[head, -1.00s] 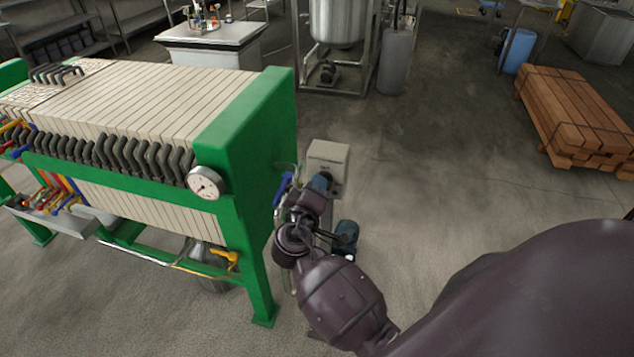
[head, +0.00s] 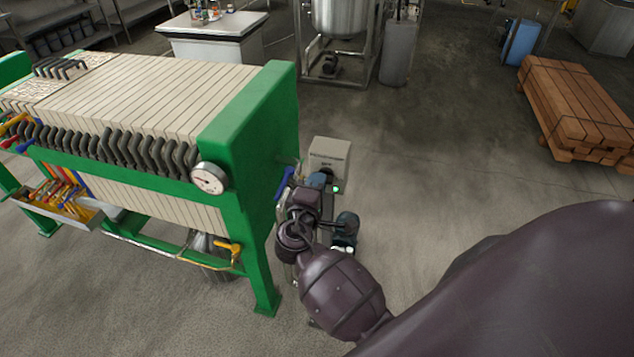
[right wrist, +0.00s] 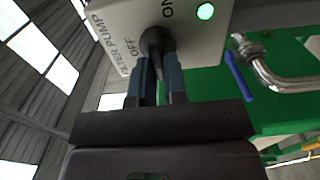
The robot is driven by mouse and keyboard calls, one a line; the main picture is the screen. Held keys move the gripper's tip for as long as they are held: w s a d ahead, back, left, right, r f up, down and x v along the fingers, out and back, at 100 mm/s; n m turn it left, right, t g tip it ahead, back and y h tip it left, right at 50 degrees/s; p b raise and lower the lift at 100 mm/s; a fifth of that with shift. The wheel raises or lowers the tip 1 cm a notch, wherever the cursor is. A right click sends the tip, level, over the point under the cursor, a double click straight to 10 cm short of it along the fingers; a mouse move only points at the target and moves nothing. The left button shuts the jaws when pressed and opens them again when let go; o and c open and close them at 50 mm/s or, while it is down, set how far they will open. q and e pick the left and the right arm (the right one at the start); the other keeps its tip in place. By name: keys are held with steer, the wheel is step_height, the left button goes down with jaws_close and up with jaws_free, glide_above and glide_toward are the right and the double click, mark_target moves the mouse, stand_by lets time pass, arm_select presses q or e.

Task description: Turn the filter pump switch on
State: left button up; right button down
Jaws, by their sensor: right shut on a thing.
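The filter pump switch box (head: 328,152) is a pale grey box on the right of the green filter press frame. In the right wrist view its panel (right wrist: 117,24) reads FILTER PUMP, OFF and ON. The dark switch knob (right wrist: 155,42) sits between these words, partly hidden by my fingers. A green lamp (right wrist: 205,11) beside ON is lit and also shows in the head view (head: 336,189). My right gripper (right wrist: 161,68) is shut on the knob; in the head view the gripper (head: 318,181) is at the box's front. My left gripper is not in view.
The green filter press (head: 240,130) with its gauge (head: 209,178) stands close on the left. A blue-handled valve (right wrist: 240,75) and bent metal pipe (right wrist: 285,80) are near the panel. A dark pump motor (head: 346,226) is below. Open floor lies right, before stacked timber (head: 575,105).

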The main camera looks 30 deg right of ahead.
steer(key=shift+f, duration=0.1)
steer(key=c, duration=1.2)
jaws_free()
steer(key=shift+o, duration=0.2)
steer(key=b+v, duration=0.2)
steer(key=v, duration=0.8)
steer(key=shift+s+a, duration=0.25)
steer(key=shift+a, duration=0.05)
steer(key=shift+w, duration=0.1)
